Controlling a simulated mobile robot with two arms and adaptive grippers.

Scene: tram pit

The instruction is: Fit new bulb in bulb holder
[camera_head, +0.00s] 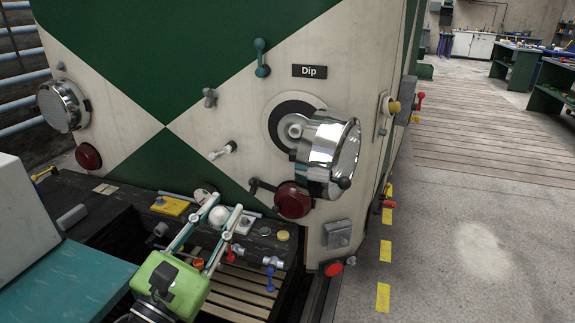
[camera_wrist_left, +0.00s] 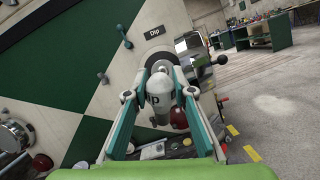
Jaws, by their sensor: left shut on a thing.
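A white, rounded bulb (camera_head: 218,216) sits between the fingertips of my left gripper (camera_head: 221,204), which is shut on it. In the left wrist view the bulb (camera_wrist_left: 160,86) stands between the two fingers (camera_wrist_left: 160,94), with a grey lower part. The headlamp (camera_head: 328,155) on the tram front is swung open to the right, its chrome shell showing. Beside it, a pale round fitting that looks like the bulb holder (camera_head: 295,127) sits within a dark ring under the "Dip" label (camera_head: 310,71). The gripper is below and left of this fitting, apart from it. My right gripper is not in view.
A dark ledge (camera_head: 120,205) below the tram front bears a yellow block (camera_head: 170,205) and small red and blue handles. A red lamp (camera_head: 293,200) and several levers stick out from the panel. Open floor (camera_head: 470,240) lies to the right.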

